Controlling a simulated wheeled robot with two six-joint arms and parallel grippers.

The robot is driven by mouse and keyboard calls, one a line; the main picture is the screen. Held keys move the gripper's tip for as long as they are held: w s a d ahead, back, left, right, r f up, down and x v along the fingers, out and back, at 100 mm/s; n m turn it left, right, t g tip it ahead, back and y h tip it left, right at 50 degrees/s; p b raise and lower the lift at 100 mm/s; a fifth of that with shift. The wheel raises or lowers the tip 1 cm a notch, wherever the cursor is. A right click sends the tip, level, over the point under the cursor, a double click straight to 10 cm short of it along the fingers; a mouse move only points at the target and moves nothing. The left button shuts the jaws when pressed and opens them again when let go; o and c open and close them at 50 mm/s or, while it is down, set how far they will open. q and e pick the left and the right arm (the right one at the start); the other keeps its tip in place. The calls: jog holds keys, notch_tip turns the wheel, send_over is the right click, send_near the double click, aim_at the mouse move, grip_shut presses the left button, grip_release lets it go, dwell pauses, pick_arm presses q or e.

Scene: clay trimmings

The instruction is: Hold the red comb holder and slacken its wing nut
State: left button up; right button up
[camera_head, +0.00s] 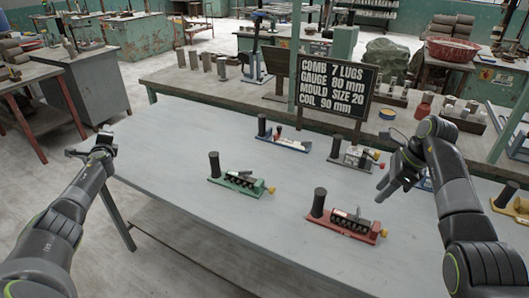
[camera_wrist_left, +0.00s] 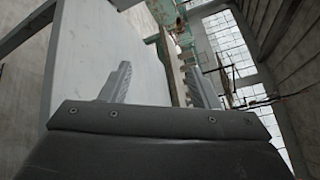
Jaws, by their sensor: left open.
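The red comb holder (camera_head: 343,226) lies on the grey table in the head view, with a black upright handle (camera_head: 318,203) at its left end and a small yellow part (camera_head: 383,232) at its right end. I cannot tell whether that part is the wing nut. My right gripper (camera_head: 384,190) hangs above and to the right of the holder, apart from it; its finger gap is unclear. My left gripper (camera_head: 86,147) is far left, beyond the table's left edge. In the left wrist view its fingers (camera_wrist_left: 156,82) are apart with nothing between them.
A green holder (camera_head: 238,182), a blue one (camera_head: 285,139) and a grey one (camera_head: 355,157) stand on the same table (camera_head: 185,150). A yellow holder (camera_head: 514,205) is at the right edge. A black sign (camera_head: 336,84) stands behind. The table's left part is clear.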

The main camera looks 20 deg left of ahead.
pick_arm(q)
jog(key=w+d+r+n+g+y, duration=0.1)
jog(key=w+d+r+n+g, duration=0.15)
jog(key=w+d+r, duration=0.45)
jog(key=w+d+f+g+h, duration=0.15)
jog(key=w+d+h, duration=0.35)
jog(key=d, duration=0.8)
jog(key=w+d+f+g+h, duration=0.1)
jog(key=w+d+f+h, duration=0.15)
jog(key=w+d, duration=0.75)
notch_tip(320, 180, up, 2)
jog(key=m+g+h, duration=0.6)
jog(key=m+h, duration=0.1)
jog(key=m, duration=0.1)
send_over(319, 204)
jog(key=w, duration=0.2)
jog(key=shift+y, duration=0.25)
jog(key=f, duration=1.6)
jog(key=shift+s+a+f, duration=0.1)
jog(key=shift+s+f, duration=0.1)
jog(key=shift+f, duration=0.1)
